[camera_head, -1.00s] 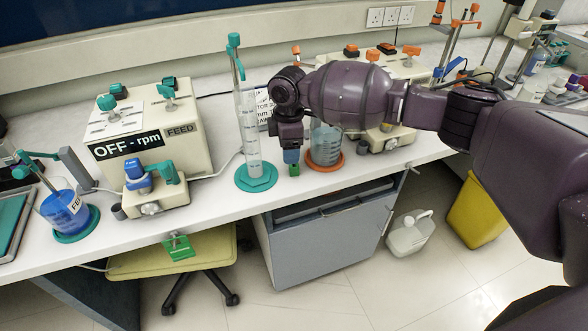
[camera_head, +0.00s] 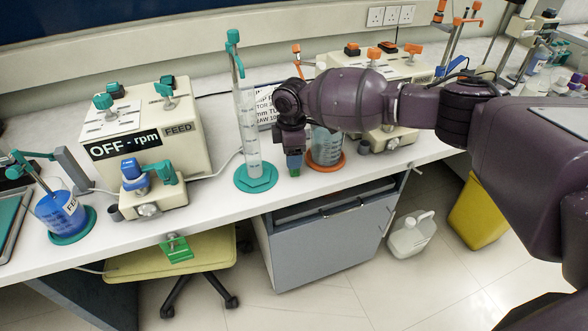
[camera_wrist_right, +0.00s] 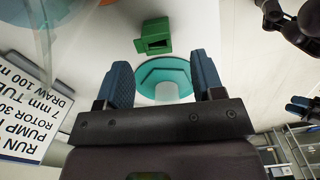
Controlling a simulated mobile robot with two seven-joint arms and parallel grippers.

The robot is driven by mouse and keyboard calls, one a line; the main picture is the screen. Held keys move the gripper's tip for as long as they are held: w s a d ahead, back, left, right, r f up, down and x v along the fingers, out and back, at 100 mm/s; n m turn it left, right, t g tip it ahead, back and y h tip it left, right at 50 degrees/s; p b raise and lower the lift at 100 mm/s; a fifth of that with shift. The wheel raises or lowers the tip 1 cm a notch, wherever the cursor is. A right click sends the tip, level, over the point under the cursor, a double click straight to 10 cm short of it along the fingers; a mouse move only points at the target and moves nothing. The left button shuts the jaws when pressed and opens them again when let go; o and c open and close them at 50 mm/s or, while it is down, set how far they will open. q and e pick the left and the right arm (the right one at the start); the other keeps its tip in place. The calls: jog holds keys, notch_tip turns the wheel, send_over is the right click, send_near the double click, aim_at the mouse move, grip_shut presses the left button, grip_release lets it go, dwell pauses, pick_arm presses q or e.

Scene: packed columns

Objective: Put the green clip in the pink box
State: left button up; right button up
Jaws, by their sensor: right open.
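A small green block-like piece (camera_head: 295,172), which I take to be the green clip, stands on the white bench just below my right gripper (camera_head: 294,161). In the right wrist view the green clip (camera_wrist_right: 153,37) shows whole, with a dark opening in its side, beyond and above the fingertips. The right gripper's blue fingers (camera_wrist_right: 164,78) are apart with nothing between them, pointing down at the bench. In the head view the gripper hides part of the clip. I see no pink box.
The measuring cylinder's teal base (camera_head: 255,179) is close left of the clip; a beaker on an orange base (camera_head: 327,162) is close right. A pump box (camera_head: 145,137) stands farther left. A yellow bin (camera_head: 476,215) stands on the floor.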

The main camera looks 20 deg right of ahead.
notch_tip(320, 180, down, 4)
jog(key=shift+w+r, duration=0.1)
jog(key=shift+w, duration=0.05)
jog(key=shift+r, duration=0.1)
jog(key=c, duration=1.1)
jog(key=shift+o, duration=0.2)
